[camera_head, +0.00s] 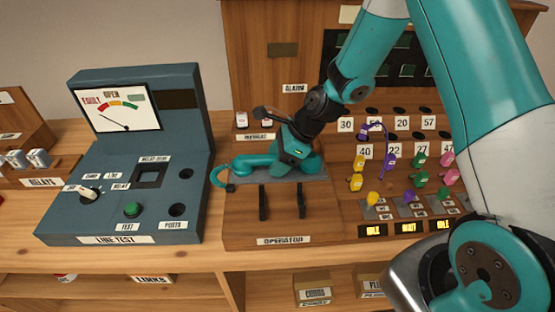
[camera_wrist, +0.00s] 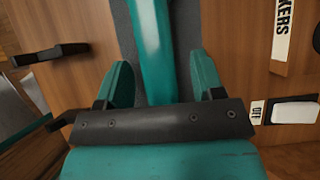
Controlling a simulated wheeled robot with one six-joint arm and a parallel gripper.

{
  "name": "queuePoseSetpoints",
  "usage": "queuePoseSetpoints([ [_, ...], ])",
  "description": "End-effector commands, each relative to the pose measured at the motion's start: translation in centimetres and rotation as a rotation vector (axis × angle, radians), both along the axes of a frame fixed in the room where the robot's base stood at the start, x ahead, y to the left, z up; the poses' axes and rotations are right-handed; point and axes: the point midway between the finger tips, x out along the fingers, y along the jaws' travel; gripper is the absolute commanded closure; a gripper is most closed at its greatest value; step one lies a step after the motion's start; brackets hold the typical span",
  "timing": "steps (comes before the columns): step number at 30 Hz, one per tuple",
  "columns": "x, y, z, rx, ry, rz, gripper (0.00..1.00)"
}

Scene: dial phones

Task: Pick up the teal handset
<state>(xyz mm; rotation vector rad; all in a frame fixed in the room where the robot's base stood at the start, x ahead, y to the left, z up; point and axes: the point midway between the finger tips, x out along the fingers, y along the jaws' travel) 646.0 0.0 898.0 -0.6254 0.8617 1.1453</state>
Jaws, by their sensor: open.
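The teal handset (camera_head: 248,163) lies across a grey pad on the wooden operator panel, with a teal cord curling at its left end. My gripper (camera_head: 291,163) is right over the handset's middle and right part and hides some of it. In the wrist view the handset (camera_wrist: 151,45) runs between the two open fingers of my gripper (camera_wrist: 162,80). One finger is on each side, with a visible gap on both sides. How deep the fingertips reach beside the handset is hard to tell.
Two black cradle posts (camera_head: 263,202) stand in front of the pad. The blue-grey line test box (camera_head: 120,190) is to the left. A jack panel with coloured plugs (camera_head: 418,180) is to the right. A wooden cabinet (camera_head: 275,60) rises behind.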

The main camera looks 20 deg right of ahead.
Motion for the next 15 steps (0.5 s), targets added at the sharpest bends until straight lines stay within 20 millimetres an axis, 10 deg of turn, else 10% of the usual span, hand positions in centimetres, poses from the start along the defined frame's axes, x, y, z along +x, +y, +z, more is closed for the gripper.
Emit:
queuePoseSetpoints([
  [7,0.06,0.12,-0.19,0.0,-0.001,-0.001,0.38],
  [15,0.04,0.1,-0.17,0.0,-0.001,-0.001,0.89],
])
